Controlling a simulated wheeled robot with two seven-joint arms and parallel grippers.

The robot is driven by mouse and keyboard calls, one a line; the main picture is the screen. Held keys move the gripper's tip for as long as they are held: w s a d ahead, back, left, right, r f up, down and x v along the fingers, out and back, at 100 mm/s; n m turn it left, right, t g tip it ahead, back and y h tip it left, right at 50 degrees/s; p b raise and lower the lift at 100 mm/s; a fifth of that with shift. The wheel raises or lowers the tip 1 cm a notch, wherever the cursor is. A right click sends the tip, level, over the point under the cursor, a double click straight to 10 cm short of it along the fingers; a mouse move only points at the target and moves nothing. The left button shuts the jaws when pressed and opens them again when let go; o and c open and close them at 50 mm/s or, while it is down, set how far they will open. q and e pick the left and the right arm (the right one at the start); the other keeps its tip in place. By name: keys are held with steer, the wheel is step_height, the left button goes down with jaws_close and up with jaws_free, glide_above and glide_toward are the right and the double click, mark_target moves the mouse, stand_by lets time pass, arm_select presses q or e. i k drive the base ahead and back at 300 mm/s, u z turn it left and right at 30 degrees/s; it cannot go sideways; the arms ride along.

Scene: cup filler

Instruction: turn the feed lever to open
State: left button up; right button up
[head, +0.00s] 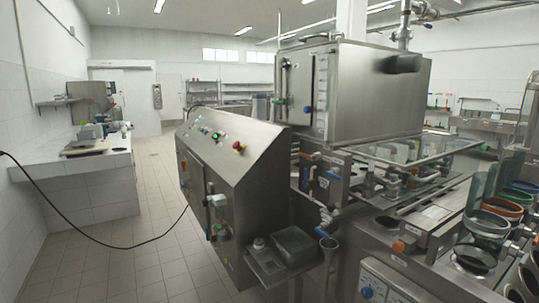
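Neither of my grippers is in view. I cannot tell for certain which part is the feed lever. The steel filler machine (375,85) stands right of centre. Small handles and levers show on the sloped control console (245,165), including a blue-tipped lever (214,229) on its front panel. A valve with a white and blue handle (327,216) sits on piping right of the console. A blue-ended handle (307,110) is on the machine's upper cabinet. Whether any of these is open or shut is too small to tell.
A small steel shelf (262,268) juts from the console's front. Stacked cup rings (488,222) and clear guards stand at the right. A black cable (95,244) hangs across the left floor. The tiled floor (120,270) is clear left of the console.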

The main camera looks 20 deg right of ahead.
mark_target(311, 157)
steer(key=u, duration=0.15)
steer(key=i, duration=0.7)
steer(key=z, duration=0.7)
steer(key=i, duration=0.4)
steer(key=z, duration=0.4)
steer(key=k, duration=0.5)
steer(key=u, duration=1.05)
steer(key=i, duration=0.8)
steer(key=z, duration=2.6)
